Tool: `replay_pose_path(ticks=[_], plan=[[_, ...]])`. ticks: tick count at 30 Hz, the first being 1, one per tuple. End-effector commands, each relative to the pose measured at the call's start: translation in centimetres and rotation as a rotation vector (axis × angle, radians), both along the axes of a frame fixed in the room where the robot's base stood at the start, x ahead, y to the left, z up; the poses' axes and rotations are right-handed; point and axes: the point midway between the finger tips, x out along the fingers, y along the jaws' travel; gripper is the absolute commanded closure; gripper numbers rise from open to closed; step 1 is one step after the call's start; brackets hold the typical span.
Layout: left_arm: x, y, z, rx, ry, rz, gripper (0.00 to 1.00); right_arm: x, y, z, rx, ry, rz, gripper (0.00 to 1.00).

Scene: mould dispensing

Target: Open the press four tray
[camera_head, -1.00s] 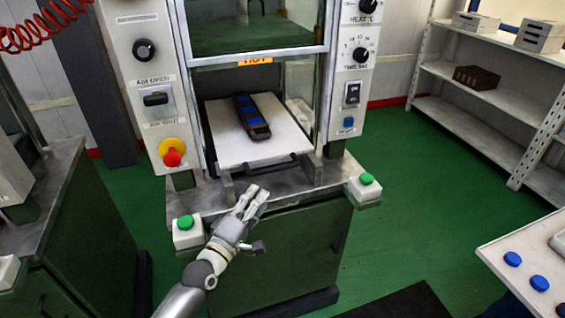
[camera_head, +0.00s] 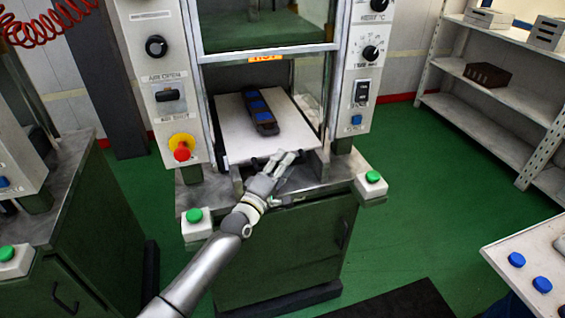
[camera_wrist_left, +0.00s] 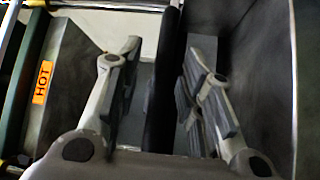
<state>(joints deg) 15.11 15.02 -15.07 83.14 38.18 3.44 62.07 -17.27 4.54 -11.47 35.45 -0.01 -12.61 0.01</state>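The press tray (camera_head: 232,128) is a white plate inside the press opening. A dark mould with blue parts (camera_head: 262,110) lies on it. The tray's dark front handle is mostly covered by my left gripper (camera_head: 283,160) in the head view. In the left wrist view, my left gripper (camera_wrist_left: 163,75) is open, with its two fingers on either side of a dark bar, the handle (camera_wrist_left: 164,85). Gaps show between the bar and the fingers. My right gripper is in neither view.
Green buttons in white boxes stand at the press's front corners, left (camera_head: 195,216) and right (camera_head: 373,178). A red knob (camera_head: 182,152) is on the left panel. A table (camera_head: 500,252) with blue pieces is at right. Green floor (camera_head: 420,220) is clear between.

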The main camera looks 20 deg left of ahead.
Motion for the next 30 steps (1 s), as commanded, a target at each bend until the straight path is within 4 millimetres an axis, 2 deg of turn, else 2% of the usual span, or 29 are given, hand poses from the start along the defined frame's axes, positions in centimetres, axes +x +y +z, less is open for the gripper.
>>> replay_pose_path(ticks=[8, 17, 30], plan=[[0.13, -0.06, 0.0, 0.0, 0.0, 0.0, 0.65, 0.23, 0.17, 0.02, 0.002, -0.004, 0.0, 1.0], [0.12, -0.04, 0.03, 0.0, -0.001, 0.0, 1.0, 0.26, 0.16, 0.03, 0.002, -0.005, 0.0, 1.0], [-0.31, -0.32, 0.21, -0.002, -0.002, 0.0, 1.0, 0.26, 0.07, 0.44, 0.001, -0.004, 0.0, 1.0]])
